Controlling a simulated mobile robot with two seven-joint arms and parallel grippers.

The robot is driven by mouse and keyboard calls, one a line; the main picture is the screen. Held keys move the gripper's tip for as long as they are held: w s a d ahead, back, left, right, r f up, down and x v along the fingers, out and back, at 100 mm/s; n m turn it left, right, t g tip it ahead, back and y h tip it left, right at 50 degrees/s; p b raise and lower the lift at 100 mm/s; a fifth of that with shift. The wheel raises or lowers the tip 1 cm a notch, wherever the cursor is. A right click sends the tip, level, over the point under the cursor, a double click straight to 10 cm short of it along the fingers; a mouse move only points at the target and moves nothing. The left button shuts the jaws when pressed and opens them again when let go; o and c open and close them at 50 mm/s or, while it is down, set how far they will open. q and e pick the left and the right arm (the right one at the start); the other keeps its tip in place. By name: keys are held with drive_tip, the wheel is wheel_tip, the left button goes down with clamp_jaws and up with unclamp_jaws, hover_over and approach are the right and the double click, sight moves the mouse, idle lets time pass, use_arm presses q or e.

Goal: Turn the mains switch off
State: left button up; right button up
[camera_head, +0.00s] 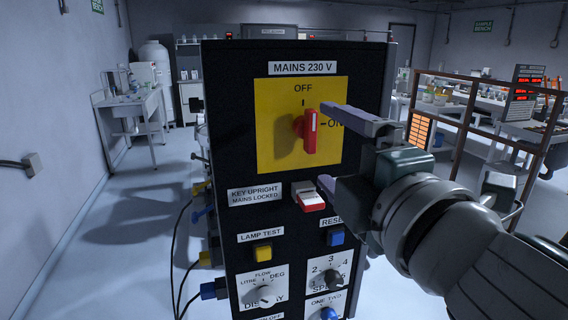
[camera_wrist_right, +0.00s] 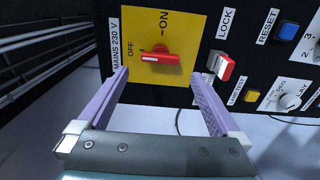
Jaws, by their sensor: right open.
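The mains switch has a red handle (camera_head: 310,132) on a yellow plate (camera_head: 270,120) under a MAINS 230 V label. OFF is marked above it and ON to its right. The handle stands upright, its white mark at the upper end toward OFF. In the right wrist view the handle (camera_wrist_right: 166,57) lies sideways, its white mark toward OFF. My right gripper (camera_head: 323,146) is open and empty in front of the panel. In the wrist view its fingertips (camera_wrist_right: 158,75) are apart, with the handle beyond and between them, seemingly untouched. My left gripper is not in view.
Below the plate is a red-and-white key (camera_head: 309,197) by a MAINS LOCKED label. A yellow button (camera_head: 262,251), a blue button (camera_head: 336,238) and dials are lower down. A railed bench (camera_head: 470,130) stands right. Cables hang at the cabinet's left side; floor further left is clear.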

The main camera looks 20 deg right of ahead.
drive_tip(key=shift+s+b, duration=0.3)
drive_tip(key=shift+s, duration=1.5)
